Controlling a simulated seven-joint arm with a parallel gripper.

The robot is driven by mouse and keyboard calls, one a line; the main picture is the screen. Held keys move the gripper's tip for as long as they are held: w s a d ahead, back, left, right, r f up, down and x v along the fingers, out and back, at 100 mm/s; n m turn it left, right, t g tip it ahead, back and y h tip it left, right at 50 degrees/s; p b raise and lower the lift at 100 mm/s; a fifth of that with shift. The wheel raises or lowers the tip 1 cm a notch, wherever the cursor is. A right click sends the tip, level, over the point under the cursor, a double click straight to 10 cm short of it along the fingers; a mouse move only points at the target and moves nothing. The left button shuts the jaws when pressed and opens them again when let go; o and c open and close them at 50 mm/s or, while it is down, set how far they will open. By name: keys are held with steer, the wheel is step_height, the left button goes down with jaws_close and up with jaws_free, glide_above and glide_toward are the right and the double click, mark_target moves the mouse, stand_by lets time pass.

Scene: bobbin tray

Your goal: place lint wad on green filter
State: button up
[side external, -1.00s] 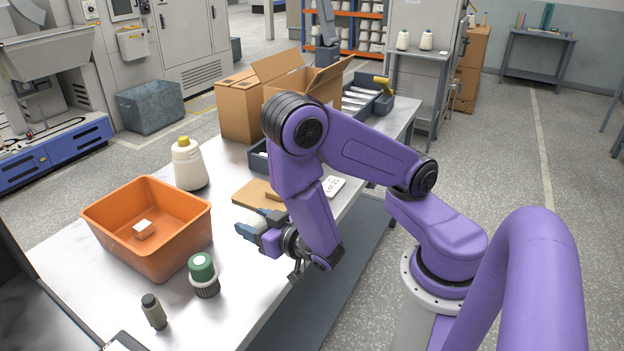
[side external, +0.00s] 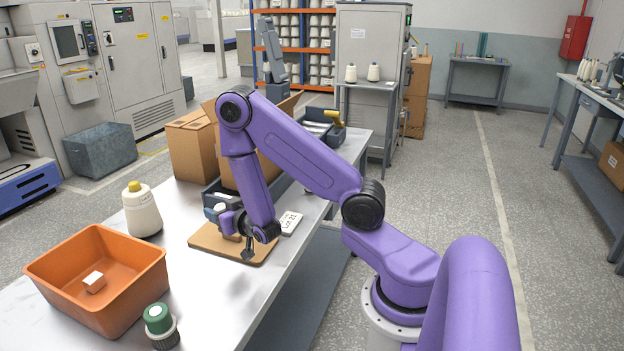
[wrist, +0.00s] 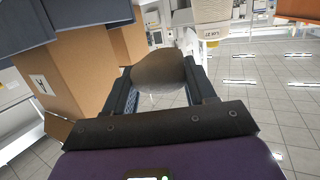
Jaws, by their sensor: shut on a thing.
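In the wrist view a rounded grey-brown wad (wrist: 160,72), which looks like the lint wad, sits between the two fingers of my gripper (wrist: 162,88). In the side external view my gripper (side external: 219,214) is above the left part of a tan board (side external: 255,250), pointing left. A pale bit of the wad seems to show at the fingers there. The green filter appears to be the green-topped, dark ridged cylinder (side external: 159,322) upright at the front of the table, apart from my gripper. Its lower end is near the picture edge.
An orange bin (side external: 60,268) with a small white block (side external: 94,282) stands at front left. A cream bottle with a yellow cap (side external: 142,212) is behind it. Cardboard boxes (side external: 192,150) and a dark tray stand behind the board. Bare table lies between board and green-topped cylinder.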

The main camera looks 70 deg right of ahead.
steer(key=s+d+r+m+g+h, duration=0.1)
steer(key=s+d+r, duration=0.1)
steer(key=d, duration=0.7)
steer(key=s+d+r+m+h, duration=0.1)
steer(key=s+d+r, duration=0.15)
steer(key=d, duration=0.75)
steer(key=s+d+r+m+g+h, duration=0.1)
steer(key=s+d+r+h, duration=0.15)
steer(key=s+d, duration=0.9)
steer(key=shift+y, duration=0.35)
steer(key=w+d+f, duration=0.2)
steer(key=d+f, duration=0.1)
steer(key=w+d+f, duration=0.2)
steer(key=d+f, duration=0.1)
steer(key=w+d+f, duration=0.2)
steer(key=d+f, duration=0.1)
steer(key=shift+d, duration=0.1)
steer(key=shift+w+d+f, duration=0.1)
steer(key=shift+d+f, duration=0.05)
steer(key=shift+f, duration=0.8)
steer(key=shift+w+d+f, duration=0.1)
steer(key=shift+f, duration=0.85)
steer(key=o, duration=1)
steer(key=shift+f, duration=0.1)
